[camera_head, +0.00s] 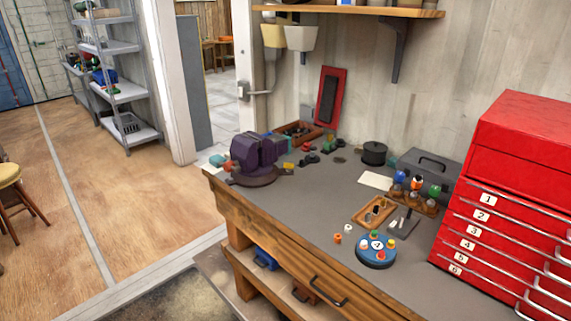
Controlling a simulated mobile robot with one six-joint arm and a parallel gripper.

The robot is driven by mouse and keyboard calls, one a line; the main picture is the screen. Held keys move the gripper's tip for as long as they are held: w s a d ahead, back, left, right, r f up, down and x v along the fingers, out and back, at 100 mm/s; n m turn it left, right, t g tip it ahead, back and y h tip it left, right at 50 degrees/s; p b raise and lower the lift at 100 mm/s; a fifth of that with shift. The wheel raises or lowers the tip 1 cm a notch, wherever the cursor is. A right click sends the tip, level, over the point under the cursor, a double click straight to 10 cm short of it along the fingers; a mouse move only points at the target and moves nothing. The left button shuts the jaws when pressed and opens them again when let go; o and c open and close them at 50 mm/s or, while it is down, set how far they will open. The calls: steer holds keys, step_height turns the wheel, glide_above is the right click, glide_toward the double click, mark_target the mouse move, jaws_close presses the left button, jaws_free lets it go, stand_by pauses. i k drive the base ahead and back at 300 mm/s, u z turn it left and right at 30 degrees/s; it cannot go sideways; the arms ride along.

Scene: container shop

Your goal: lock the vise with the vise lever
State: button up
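A dark purple vise (256,158) stands on a round base at the far left corner of the workbench (290,200). Its jaws and body show, but I cannot make out a separate lever at this size. Small teal and yellow items lie close around its base. My gripper and arm do not show in this view.
A red tool chest (508,190) with numbered drawers fills the bench's right end. A blue round holder (375,258), a wooden tray (362,212) and a black pot (374,153) stand mid-bench. A shelf (350,9) overhangs the back. Floor left of the bench is open.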

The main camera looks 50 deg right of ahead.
mark_target(289, 167)
steer(key=z, duration=0.05)
steer(key=i, duration=0.95)
steer(key=u, duration=0.35)
